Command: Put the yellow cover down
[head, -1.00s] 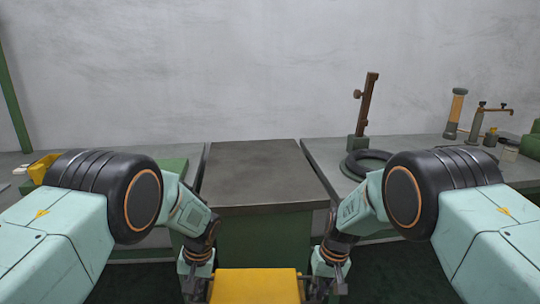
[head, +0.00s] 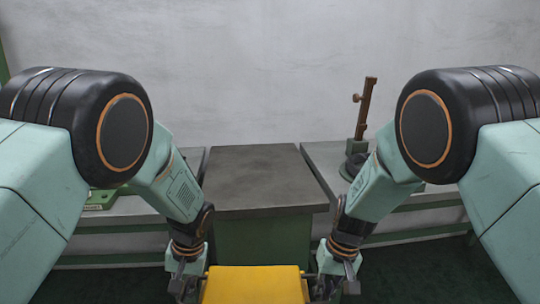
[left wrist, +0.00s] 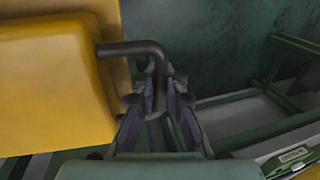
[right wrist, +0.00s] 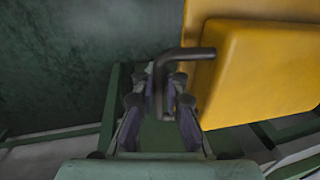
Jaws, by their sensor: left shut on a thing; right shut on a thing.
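The yellow cover (head: 253,285) is at the bottom middle of the head view, between my two grippers and in front of the middle table. Its lower part is cut off by the picture edge. My left gripper (head: 186,284) is shut on a dark bent handle (left wrist: 135,48) on the cover's side; the cover (left wrist: 50,85) fills the left of the left wrist view. My right gripper (head: 337,286) is shut on the matching handle (right wrist: 185,55); the cover (right wrist: 265,75) is at the right of the right wrist view. The cover looks held in the air and roughly level.
The middle table (head: 260,175) has a bare grey top and a green base. Side benches flank it; the right one (head: 325,155) carries a brown upright stand (head: 365,110). A green object (head: 103,199) is on the left bench. Dark floor lies below.

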